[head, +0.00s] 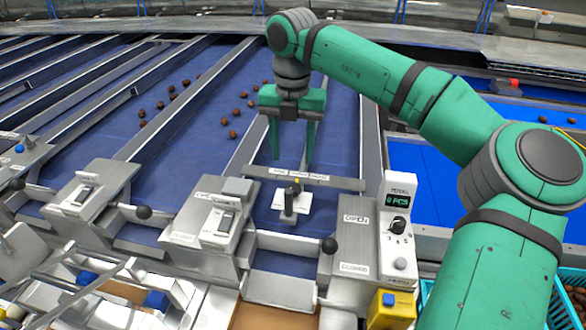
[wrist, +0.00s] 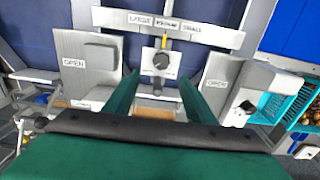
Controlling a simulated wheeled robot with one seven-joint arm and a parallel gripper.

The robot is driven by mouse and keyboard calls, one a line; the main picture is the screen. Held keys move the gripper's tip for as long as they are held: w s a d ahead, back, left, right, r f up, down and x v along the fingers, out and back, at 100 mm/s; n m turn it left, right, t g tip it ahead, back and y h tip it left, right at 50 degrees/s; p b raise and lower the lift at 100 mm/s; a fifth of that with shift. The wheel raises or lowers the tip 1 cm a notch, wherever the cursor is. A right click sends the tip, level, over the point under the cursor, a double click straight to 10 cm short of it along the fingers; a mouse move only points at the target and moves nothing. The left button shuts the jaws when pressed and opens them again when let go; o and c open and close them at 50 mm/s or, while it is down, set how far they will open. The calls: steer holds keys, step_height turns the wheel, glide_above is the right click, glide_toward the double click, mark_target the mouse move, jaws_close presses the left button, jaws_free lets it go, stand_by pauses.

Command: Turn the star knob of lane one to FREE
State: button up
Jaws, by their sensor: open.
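A small dark knob (head: 291,189) stands on a pale plate below the size bar (head: 305,179) in the head view. In the wrist view the knob (wrist: 161,60) is dark and lobed, with a yellow pointer above it. The size bar there reads LARGE, MEDIUM, SMALL, with the pointer near MEDIUM. The print on the knob's plate is too small to read. My gripper (head: 292,160) is open and empty, fingers down, above the knob and apart from it. In the wrist view the knob shows between and beyond my fingertips (wrist: 159,80).
A counter box (head: 399,200) with a green display and a dial stands at the right. A ball-ended lever (head: 329,245) is nearby. Housings marked OPEN (wrist: 75,62) flank the knob. Brown dates (head: 232,134) lie on the blue belt behind. A yellow-and-blue button box (head: 390,309) is in front.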

mark_target(293, 187)
steer(key=f, duration=0.9)
steer(key=shift+w+d+f, duration=0.1)
steer(key=shift+w+d, duration=0.1)
steer(key=shift+w, duration=0.05)
steer(key=shift+s+d+f, duration=0.1)
steer(key=shift+f, duration=0.25)
steer(key=shift+a+f, duration=0.2)
steer(key=shift+f, duration=0.15)
steer(key=c, duration=1)
